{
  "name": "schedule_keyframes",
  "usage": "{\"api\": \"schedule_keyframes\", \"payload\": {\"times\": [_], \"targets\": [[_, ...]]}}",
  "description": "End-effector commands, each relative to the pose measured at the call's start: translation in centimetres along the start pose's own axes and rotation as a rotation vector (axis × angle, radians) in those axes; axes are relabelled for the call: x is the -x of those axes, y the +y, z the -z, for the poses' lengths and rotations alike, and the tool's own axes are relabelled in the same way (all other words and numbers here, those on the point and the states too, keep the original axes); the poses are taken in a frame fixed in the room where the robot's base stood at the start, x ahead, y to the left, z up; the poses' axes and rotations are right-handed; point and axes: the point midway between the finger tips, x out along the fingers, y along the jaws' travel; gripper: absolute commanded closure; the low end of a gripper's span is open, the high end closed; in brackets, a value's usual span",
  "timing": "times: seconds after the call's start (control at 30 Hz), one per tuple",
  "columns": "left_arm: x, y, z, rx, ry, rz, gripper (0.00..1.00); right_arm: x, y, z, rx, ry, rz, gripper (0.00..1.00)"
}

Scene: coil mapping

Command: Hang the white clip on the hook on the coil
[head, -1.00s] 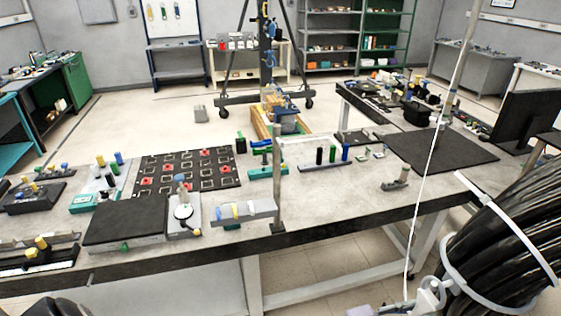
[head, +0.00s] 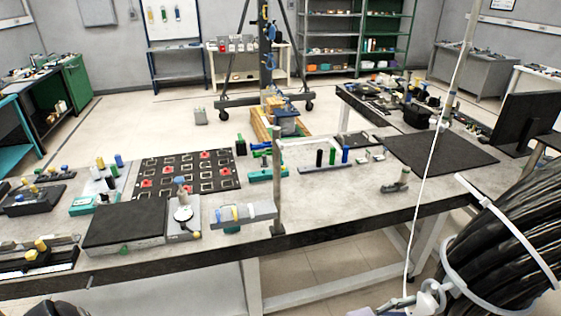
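The coil (head: 515,245) is a thick bundle of black cable at the right edge, bound with white bands. White hook-like parts (head: 432,290) stick out at its lower left side; I cannot clearly tell the clip from the hook there. A thin white cord (head: 420,215) runs from the upper right down to these parts. A pale grey piece (head: 392,306), which may be part of my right gripper, shows at the bottom edge, close to the cord's lower end. Its fingers are cut off or too small to tell. My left gripper does not show clearly.
A long workbench (head: 330,212) with a dark front edge carries a black pad (head: 125,222), a board with red parts (head: 185,172) and small fixtures. A metal post (head: 277,185) rises at its front edge. A dark mat (head: 440,153) lies at the right.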

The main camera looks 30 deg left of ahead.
Motion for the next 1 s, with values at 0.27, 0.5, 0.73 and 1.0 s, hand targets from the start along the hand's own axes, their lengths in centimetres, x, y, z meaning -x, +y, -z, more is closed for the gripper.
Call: {"api": "schedule_keyframes", "payload": {"times": [0.27, 0.5, 0.73, 1.0], "targets": [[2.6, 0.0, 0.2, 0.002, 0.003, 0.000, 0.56, 0.0, 0.1, 0.0, 0.000, 0.000, -0.001, 1.00], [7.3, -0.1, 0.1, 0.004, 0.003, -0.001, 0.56, 0.0, 0.0, 0.0, 0.000, 0.000, 0.000, 1.00], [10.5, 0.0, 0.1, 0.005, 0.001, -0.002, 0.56, 0.0, 0.0, 0.0, 0.000, 0.000, 0.000, 1.00], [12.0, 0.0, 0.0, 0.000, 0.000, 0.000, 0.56, 0.0, 0.0, 0.0, 0.000, 0.000, 0.000, 1.00]]}}
